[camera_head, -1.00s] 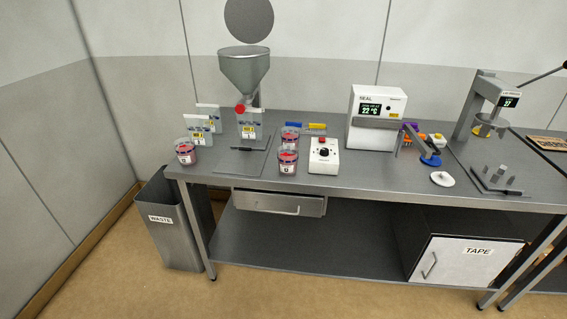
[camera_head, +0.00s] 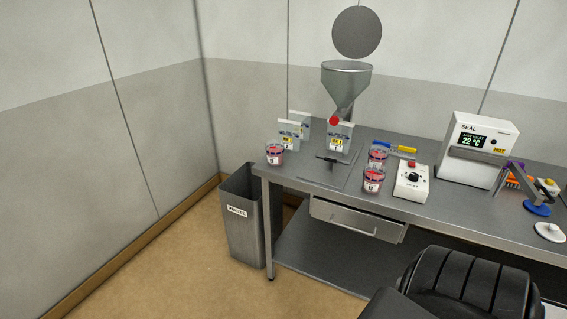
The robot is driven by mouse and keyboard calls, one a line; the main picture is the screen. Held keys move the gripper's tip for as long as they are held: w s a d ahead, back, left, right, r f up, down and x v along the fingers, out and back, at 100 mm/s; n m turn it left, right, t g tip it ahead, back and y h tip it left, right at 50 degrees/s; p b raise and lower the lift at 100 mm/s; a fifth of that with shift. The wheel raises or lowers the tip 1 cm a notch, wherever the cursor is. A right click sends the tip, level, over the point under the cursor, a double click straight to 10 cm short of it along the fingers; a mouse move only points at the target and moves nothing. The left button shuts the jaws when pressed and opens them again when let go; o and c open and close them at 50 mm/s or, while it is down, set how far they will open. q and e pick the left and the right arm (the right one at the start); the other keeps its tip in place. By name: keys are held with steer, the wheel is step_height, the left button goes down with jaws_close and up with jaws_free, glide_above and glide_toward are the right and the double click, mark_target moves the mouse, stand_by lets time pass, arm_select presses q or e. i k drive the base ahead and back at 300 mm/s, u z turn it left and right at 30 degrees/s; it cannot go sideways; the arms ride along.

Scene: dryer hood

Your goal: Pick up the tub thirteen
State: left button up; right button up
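Three small clear tubs with red contents and white labels stand upright on the steel bench. One tub (camera_head: 275,155) is by the bench's left end. Another tub (camera_head: 373,181) stands left of the white control box, and a third tub (camera_head: 378,154) is just behind it. The label numbers are too small to read, so I cannot tell which is tub thirteen. Neither gripper is in view.
The steel bench (camera_head: 310,176) holds a hopper (camera_head: 346,85), labelled bags (camera_head: 289,135), a white control box (camera_head: 412,182) and a sealer (camera_head: 478,145). A waste bin (camera_head: 242,215) stands at the left end.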

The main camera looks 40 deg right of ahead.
mark_target(374, 175)
steer(key=u, duration=0.9)
steer(key=k, duration=0.9)
steer(key=z, duration=1.45)
